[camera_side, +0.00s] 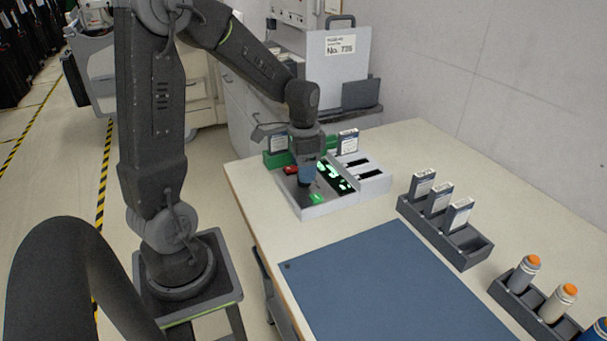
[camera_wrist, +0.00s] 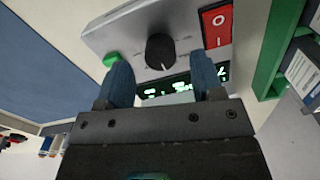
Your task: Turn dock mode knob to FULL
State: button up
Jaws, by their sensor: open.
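The dock unit (camera_wrist: 118,32) is a grey box on the table, also in the side view (camera_side: 318,211). Its black round mode knob (camera_wrist: 160,50) shows in the wrist view; in the side view my gripper hides it. The marks around the knob are too small to read, so I cannot tell its setting. My gripper (camera_wrist: 166,72) points down at the panel with its blue fingers open. The fingertips are on either side of the knob in the wrist view, apart from it. In the side view the gripper (camera_side: 305,184) is over the dock's panel.
A red rocker switch (camera_wrist: 216,30) and a green button (camera_wrist: 111,59) flank the knob. A lit green display (camera_wrist: 180,88) is close by. A green holder (camera_side: 277,160) stands behind the dock. A blue mat (camera_side: 390,280) and racks with cards (camera_side: 447,238) and bottles (camera_side: 530,312) are to the right.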

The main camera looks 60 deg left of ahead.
jog(key=shift+f, duration=1.3)
jog(key=shift+c, duration=0.2)
jog(key=c, duration=0.9)
jog(key=shift+n, duration=0.3)
jog(key=n, duration=0.3)
jog(key=shift+n, duration=2.5)
